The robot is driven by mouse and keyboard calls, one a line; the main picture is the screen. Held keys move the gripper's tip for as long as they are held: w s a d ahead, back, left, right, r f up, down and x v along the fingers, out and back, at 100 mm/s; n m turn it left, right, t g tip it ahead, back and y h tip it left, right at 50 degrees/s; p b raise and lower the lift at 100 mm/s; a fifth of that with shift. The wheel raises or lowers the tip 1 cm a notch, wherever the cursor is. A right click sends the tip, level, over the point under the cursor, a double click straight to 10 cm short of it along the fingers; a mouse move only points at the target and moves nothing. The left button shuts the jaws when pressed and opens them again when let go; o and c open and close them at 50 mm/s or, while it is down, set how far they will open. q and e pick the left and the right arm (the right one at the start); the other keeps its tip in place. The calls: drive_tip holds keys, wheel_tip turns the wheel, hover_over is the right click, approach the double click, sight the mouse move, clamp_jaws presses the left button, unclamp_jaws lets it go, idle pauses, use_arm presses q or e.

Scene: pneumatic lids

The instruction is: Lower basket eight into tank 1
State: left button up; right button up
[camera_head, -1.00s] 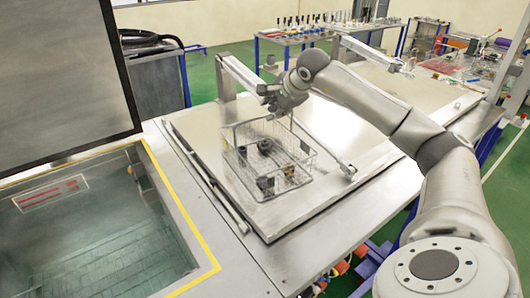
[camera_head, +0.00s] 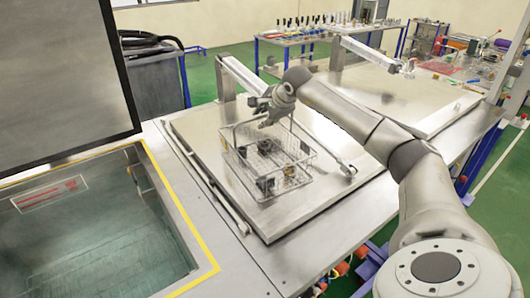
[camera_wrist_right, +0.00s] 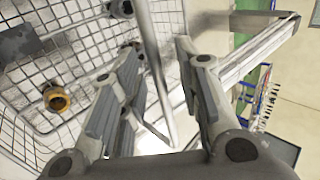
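A wire basket (camera_head: 290,187) with several dark and brass-coloured parts in it stands on a closed metal lid; I cannot read a number on it. My right gripper (camera_head: 265,115) is at the top of the basket, by its handle. In the right wrist view, the fingers of the right gripper (camera_wrist_right: 158,92) are apart, with the grey handle bar (camera_wrist_right: 152,60) running between them; the basket mesh (camera_wrist_right: 60,35) is on the left. An open tank (camera_head: 95,235) of greenish water, with a yellow-edged opening, lies at left. My left gripper is not in view.
A large grey raised lid (camera_head: 60,80) stands behind the open tank. The closed lid (camera_head: 200,135) under the basket has a lift arm (camera_head: 243,75) at its back. A second closed lid (camera_head: 400,95) lies farther right. The strip between tank and basket is clear.

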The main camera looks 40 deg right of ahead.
clamp_jaws()
drive_tip(key=shift+r, duration=0.3)
drive_tip(key=shift+w+d+r+p, duration=0.15)
drive_tip(key=shift+w+r+p, duration=0.05)
drive_tip(key=shift+p, duration=0.1)
drive_tip(key=shift+r+p, duration=0.9)
drive_tip(key=shift+r, duration=0.3)
